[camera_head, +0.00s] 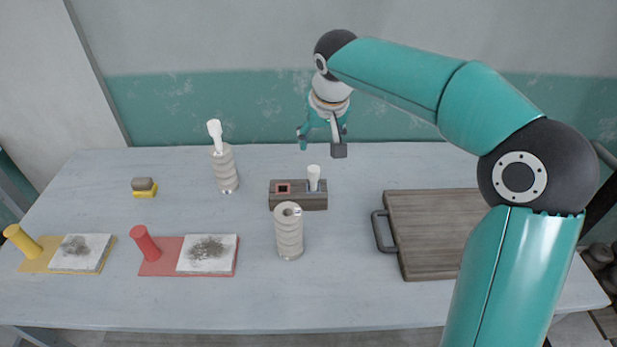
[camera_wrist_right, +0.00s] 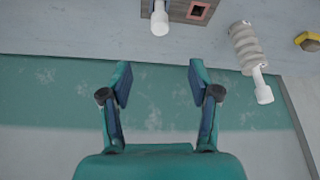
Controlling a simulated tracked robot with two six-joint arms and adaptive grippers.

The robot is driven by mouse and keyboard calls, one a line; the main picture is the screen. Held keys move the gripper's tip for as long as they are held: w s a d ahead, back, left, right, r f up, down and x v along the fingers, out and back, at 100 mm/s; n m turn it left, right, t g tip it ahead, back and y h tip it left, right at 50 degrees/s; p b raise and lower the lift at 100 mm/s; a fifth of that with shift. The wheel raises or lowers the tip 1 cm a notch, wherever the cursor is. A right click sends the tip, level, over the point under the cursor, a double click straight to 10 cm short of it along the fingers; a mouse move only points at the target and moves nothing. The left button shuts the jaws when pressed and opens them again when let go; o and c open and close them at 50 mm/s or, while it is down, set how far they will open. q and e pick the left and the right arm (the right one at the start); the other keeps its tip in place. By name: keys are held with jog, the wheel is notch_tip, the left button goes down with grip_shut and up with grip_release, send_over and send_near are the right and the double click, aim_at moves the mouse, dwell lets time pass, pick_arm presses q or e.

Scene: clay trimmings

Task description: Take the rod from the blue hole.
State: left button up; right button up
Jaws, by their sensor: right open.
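A white rod (camera_head: 313,176) stands upright in the right-hand hole of a dark wooden block (camera_head: 298,203). A little blue shows around the rod's foot. The block's left hole (camera_head: 284,188) is red-edged and empty. My right gripper (camera_head: 321,142) is open and empty, above and behind the block, apart from the rod. In the right wrist view the rod (camera_wrist_right: 160,20) and block (camera_wrist_right: 181,8) are at the top edge, ahead of the open fingers (camera_wrist_right: 159,80). My left gripper is in neither view.
A ribbed column (camera_head: 226,172) with a white rod stands left. Another ribbed column (camera_head: 289,238), with a hole on top, stands in front of the block. A handled wooden board (camera_head: 430,235) lies right. Yellow (camera_head: 40,262) and red (camera_head: 158,262) plates lie left.

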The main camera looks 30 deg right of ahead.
send_over(314, 169)
jog(key=s, duration=0.2)
jog(key=f, duration=0.7)
jog(key=shift+w+a+f, duration=0.2)
jog(key=shift+a+f, duration=0.1)
jog(key=shift+f, duration=0.05)
jog(key=shift+p+x, duration=0.55)
jog(key=shift+x, duration=2.4)
jog(key=shift+s, duration=0.15)
grip_shut()
